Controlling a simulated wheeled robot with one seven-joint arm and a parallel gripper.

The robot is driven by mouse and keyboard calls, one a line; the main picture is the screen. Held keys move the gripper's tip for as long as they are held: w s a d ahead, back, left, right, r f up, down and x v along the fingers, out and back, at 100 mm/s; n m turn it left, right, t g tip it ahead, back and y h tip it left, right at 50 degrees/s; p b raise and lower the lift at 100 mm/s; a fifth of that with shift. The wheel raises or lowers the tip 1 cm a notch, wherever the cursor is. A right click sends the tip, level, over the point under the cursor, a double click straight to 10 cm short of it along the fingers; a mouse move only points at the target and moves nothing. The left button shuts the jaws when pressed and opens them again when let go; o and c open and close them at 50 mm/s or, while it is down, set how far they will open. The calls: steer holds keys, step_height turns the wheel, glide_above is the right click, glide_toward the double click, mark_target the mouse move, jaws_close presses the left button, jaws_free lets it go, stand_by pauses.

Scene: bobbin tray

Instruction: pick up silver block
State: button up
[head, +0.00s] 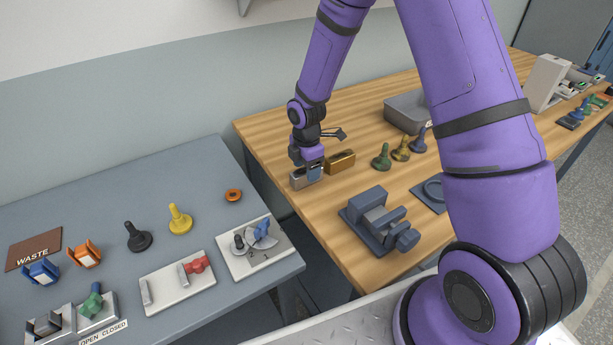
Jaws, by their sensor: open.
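The silver block (300,180) lies near the left edge of the wooden table, a small metallic bar partly hidden behind my gripper. My gripper (309,172) points down right at it, with its fingers at the block's height. It is open. I cannot tell from this view whether the fingers touch the block or stand on both sides of it.
A brass block (341,162) lies close to the right of the silver one. Green, gold and blue pawn-like pieces (401,149) stand farther right. A blue-grey vise (378,222) sits in front, and a grey bin (404,112) behind. The grey table (110,200) holds other parts.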

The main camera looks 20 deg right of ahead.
steer(key=shift+f, duration=0.25)
jaws_close()
steer(key=shift+r, duration=0.1)
